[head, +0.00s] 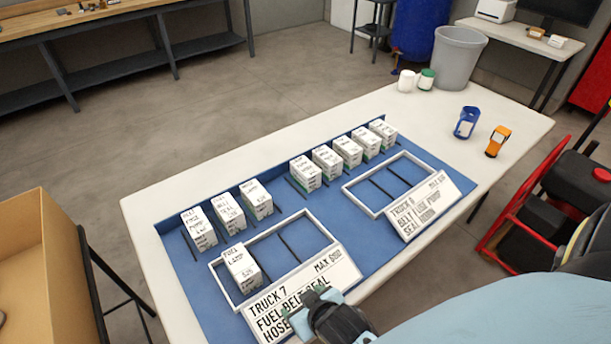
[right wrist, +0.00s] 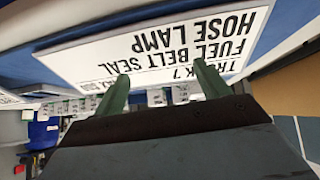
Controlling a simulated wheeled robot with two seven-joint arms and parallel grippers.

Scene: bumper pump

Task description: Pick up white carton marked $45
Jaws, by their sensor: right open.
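Several white cartons with black print and prices stand on a blue mat (head: 316,222). Three stand in the left group: one at the far left (head: 198,229), a middle one (head: 228,213) and a right one (head: 256,199). The right group includes a carton (head: 305,174) at its near end. Another carton (head: 241,268) stands in the left part of the Truck 7 tray (head: 289,221). The prices are too small to read surely, so I cannot tell which is $45. My right gripper (head: 326,297) is open and empty by the Truck 7 sign (head: 290,292); its fingers show in the right wrist view (right wrist: 162,86).
A second framed tray (head: 352,202) with a Truck 6 sign (head: 430,205) stands to the right. A blue scanner-like item (head: 466,122), an orange one (head: 497,141) and two small tubs (head: 407,81) are on the white table (head: 285,134). A cardboard box (head: 62,270) stands at left.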

